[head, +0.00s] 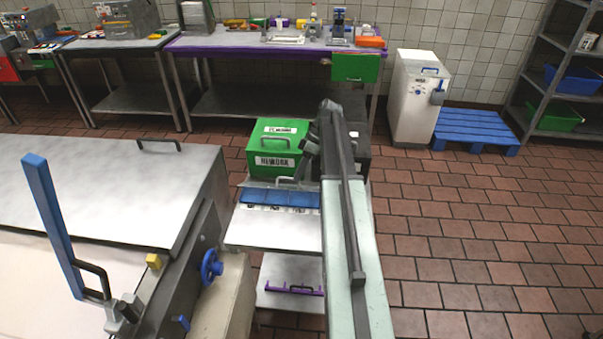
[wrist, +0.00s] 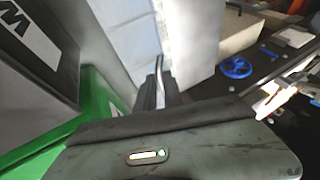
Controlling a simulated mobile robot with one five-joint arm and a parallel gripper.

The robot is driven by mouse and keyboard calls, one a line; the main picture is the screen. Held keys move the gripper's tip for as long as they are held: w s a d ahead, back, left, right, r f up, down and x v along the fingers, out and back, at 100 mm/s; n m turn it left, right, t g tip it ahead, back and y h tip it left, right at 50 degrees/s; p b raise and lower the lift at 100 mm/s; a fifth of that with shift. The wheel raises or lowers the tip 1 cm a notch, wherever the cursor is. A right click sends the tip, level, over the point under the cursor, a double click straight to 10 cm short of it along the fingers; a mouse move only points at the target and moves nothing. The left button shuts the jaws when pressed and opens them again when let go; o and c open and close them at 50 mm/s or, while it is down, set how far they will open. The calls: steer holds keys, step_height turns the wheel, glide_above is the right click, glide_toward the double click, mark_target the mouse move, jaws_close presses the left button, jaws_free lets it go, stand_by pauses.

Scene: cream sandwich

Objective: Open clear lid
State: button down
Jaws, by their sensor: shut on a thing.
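My gripper (wrist: 160,88) is shut on a thin grey bar (wrist: 159,66), which looks like the handle of the clear lid. In the head view my arm reaches down to the cart, and the gripper tip (head: 308,160) is low behind the blue compartments, partly covered by the arm. A pale, see-through-looking panel (wrist: 135,35), likely the clear lid, lies beyond the fingers in the wrist view. A row of blue compartments (head: 282,198) sits at the back of the small steel cart (head: 265,228). I cannot tell the lid's exact angle.
A green REWORK box (head: 277,150) stands just behind the compartments, with a dark box (head: 357,150) to its right. A large steel unit with a blue lever (head: 52,222) and a blue knob (head: 211,266) is close on the left. The floor to the right is clear.

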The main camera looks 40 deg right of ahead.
steer(key=shift+d, duration=0.1)
steer(key=c, duration=1.5)
jaws_free()
steer(key=shift+f, duration=0.1)
steer(key=p+v, duration=0.6)
steer(key=v, duration=0.1)
steer(key=shift+r+p, duration=0.4)
